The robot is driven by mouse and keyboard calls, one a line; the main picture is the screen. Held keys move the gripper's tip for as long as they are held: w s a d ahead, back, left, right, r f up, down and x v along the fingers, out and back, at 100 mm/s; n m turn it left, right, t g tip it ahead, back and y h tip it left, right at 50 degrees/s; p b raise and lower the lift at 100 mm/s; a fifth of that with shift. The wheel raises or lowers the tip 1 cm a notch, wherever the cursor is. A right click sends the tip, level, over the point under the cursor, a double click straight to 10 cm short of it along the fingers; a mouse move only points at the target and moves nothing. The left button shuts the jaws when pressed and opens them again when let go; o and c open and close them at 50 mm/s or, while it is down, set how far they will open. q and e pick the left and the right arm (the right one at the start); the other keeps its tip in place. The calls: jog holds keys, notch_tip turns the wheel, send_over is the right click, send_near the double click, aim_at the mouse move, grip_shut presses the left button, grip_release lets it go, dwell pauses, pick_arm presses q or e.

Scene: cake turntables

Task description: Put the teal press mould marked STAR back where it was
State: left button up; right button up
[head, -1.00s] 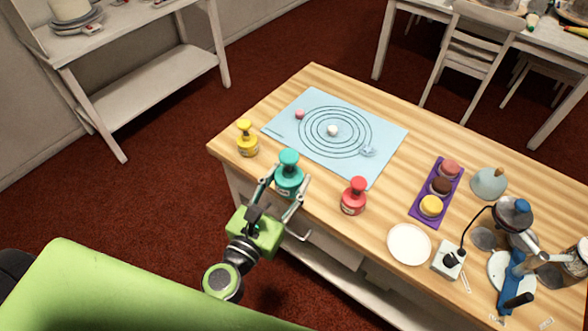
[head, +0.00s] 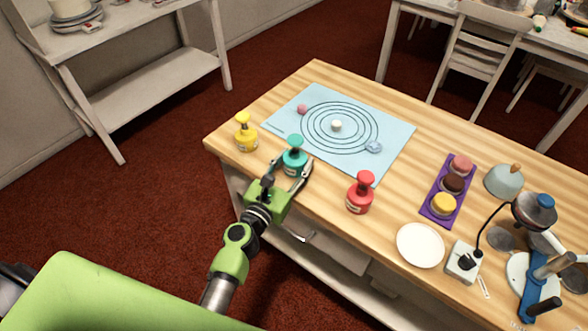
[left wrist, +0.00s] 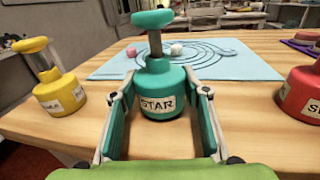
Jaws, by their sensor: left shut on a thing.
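The teal press mould (head: 293,157) has a round body with a knob on a post. Its label reads STAR in the left wrist view (left wrist: 158,104). My left gripper (head: 290,170) is shut on its body, one finger on each side. The mould is upright near the table's front edge, between a yellow mould (head: 246,136) on the left and a red mould (head: 360,196) on the right. I cannot tell whether its base touches the wood. My right gripper is not in view.
A light blue mat (head: 398,132) with printed rings lies behind the mould, with small balls on it. A purple tray (head: 428,207) of round cakes and a white plate (head: 420,246) lie to the right. Bare wood separates the teal and red moulds.

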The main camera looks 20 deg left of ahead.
pick_arm(q)
jog(key=shift+f, duration=0.3)
jog(key=shift+f, duration=0.15)
jog(key=o, duration=1.3)
jog(key=shift+r, duration=0.2)
jog(key=shift+s+a+b, duration=0.3)
jog(key=shift+s+b, duration=0.15)
jog(key=shift+s, duration=1.55)
jog(key=shift+s+a+b, duration=0.35)
jog(key=shift+s+b, duration=0.1)
jog(key=shift+s, duration=1.55)
jog(key=shift+s+a+b, duration=0.3)
jog(key=shift+s+b, duration=0.15)
jog(key=shift+s, duration=1.55)
